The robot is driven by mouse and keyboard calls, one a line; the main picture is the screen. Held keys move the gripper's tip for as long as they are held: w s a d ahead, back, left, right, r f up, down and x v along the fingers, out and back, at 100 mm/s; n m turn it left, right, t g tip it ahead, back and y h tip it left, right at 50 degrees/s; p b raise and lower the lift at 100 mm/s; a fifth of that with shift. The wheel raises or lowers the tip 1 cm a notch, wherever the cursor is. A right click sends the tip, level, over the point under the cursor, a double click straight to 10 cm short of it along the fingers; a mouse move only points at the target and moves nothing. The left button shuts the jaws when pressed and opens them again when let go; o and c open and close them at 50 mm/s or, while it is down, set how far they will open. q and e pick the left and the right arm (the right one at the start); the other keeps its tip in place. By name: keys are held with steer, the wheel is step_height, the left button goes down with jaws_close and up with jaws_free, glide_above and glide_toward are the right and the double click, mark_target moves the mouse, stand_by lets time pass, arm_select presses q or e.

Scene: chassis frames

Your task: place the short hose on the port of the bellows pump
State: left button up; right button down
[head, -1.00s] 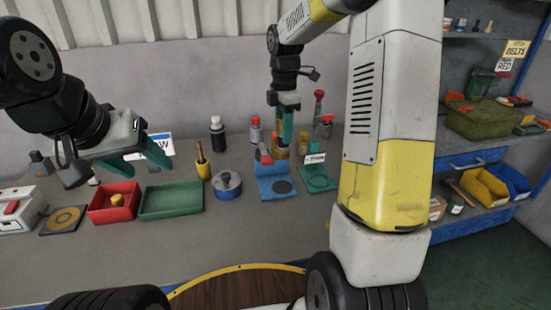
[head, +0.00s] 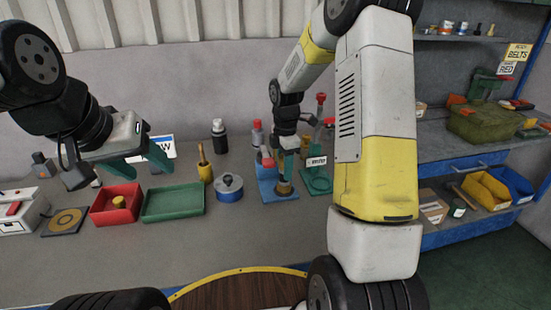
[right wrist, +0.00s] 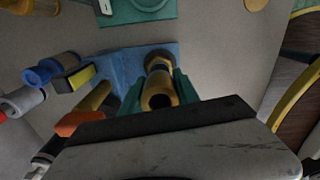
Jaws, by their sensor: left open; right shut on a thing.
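My right gripper (head: 286,168) is shut on a tan hollow cylinder (head: 284,188), which looks like the short hose. In the right wrist view the hose (right wrist: 160,90) stands between the green fingers, its dark open end facing the camera. Its lower end is over the round spot of a blue base (head: 268,186), probably the bellows pump; whether it touches there I cannot tell. The blue base also shows in the right wrist view (right wrist: 125,62), with a brass round part (right wrist: 158,60) beyond the hose. My left gripper (head: 142,160) is open and empty above the back left of the bench.
A green fixture (head: 318,183) stands close right of the blue base. A blue lidded pot (head: 229,188), green tray (head: 172,202) and red tray (head: 112,211) lie to the left. Several bottles stand behind. The bench front is clear.

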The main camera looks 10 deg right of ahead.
steer(key=c, duration=0.9)
jaws_free()
steer(key=shift+f, duration=0.15)
step_height(320, 180, up, 12)
steer(key=s+r+m+t, duration=0.3)
steer(key=s+r+m, duration=0.65)
steer(key=s, duration=0.35)
steer(key=s+a+m+t+y, duration=0.2)
steer(key=s+m+t, duration=0.1)
steer(key=s+m, duration=0.6)
steer(key=shift+s+m, duration=0.35)
steer(key=shift+s, duration=0.8)
